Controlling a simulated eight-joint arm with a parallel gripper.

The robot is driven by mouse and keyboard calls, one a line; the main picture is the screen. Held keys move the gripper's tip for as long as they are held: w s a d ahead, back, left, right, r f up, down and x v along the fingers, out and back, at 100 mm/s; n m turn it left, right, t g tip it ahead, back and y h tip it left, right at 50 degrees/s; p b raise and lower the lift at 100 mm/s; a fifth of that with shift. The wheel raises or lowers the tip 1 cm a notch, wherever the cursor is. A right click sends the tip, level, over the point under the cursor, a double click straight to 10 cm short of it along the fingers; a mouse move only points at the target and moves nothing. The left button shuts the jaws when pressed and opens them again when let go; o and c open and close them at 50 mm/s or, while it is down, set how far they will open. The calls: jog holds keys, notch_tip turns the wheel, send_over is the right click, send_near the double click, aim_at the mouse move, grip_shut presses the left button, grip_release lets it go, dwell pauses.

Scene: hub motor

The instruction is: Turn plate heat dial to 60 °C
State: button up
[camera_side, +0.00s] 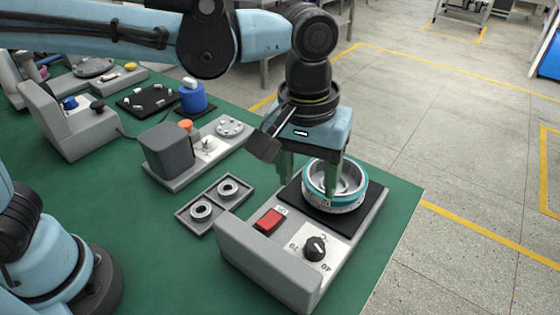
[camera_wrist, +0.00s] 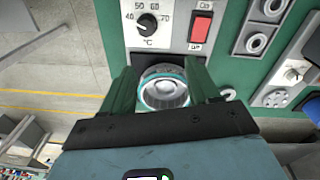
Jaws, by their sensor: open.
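The plate heat dial (camera_side: 315,248) is a black knob on a white panel at the front of the grey heating unit. In the wrist view the dial (camera_wrist: 148,22) is near the top, with 40, 50, 60 and 70 around it and °C below. Its pointer is too small to read surely. My gripper (camera_side: 311,178) is open above the black plate (camera_side: 293,192), apart from the dial. In the wrist view its two green fingers (camera_wrist: 162,70) stand either side of a silver and teal ring (camera_wrist: 163,88), which sits on the plate; contact is unclear.
A red rocker switch (camera_side: 269,220) is beside the dial. The unit's raised grey housing (camera_side: 265,262) borders the panel. A tray (camera_side: 213,204) with two metal rings lies to the left, with a grey box-shaped fixture (camera_side: 167,150) behind. The table's right edge is close.

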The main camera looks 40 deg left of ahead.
aim_at(315, 244)
jog(key=shift+g, duration=0.3)
jog(key=d+f, duration=0.1)
jog(key=f, duration=0.3)
jog(key=d+f, duration=0.1)
jog(key=f, duration=0.3)
jog(key=s+d+f, duration=0.1)
jog(key=f, duration=0.3)
jog(key=shift+f, duration=0.4)
jog(key=c, duration=1)
jog(key=shift+c, duration=0.2)
